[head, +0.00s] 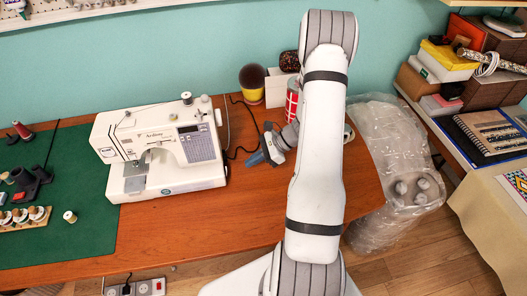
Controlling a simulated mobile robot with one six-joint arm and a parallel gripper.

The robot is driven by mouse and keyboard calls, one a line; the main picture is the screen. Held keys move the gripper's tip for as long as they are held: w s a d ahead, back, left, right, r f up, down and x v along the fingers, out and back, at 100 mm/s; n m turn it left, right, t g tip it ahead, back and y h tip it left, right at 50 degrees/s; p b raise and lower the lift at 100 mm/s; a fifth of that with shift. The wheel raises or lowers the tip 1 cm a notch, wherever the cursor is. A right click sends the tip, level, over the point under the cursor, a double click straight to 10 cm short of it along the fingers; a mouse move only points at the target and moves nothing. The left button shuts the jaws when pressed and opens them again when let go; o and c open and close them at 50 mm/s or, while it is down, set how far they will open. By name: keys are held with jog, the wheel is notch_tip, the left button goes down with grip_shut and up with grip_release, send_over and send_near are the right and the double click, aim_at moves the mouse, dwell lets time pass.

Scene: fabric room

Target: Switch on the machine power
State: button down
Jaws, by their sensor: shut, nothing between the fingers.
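The white sewing machine (160,178) stands upright on the wooden table at the middle left, with a small screen and a button panel on its front. A dark cable runs from behind its right end across the table. My gripper (255,158) is low over the table to the right of the machine, apart from its right end. It looks shut and empty, though my arm hides part of it. No power switch can be made out on the machine; its right side is turned away.
A red-and-white can (292,100), a white box (279,88) and a yellow-and-dark round item (252,83) stand behind my gripper. A power strip (140,288) is below the table's front edge. Front tabletop is clear.

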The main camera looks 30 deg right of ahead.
aim_at(226, 172)
jog(key=shift+w+a+f+p, duration=0.1)
jog(key=shift+w+a+p, duration=0.15)
jog(key=shift+a, duration=0.65)
jog(key=shift+w+a+f+p, duration=0.1)
jog(key=shift+w+a+p, duration=0.1)
jog(key=shift+a, duration=0.7)
jog(key=shift+w+a+f+p, duration=0.1)
jog(key=shift+w+a+p, duration=0.15)
jog(key=shift+a, duration=0.65)
jog(key=shift+d+r, duration=0.15)
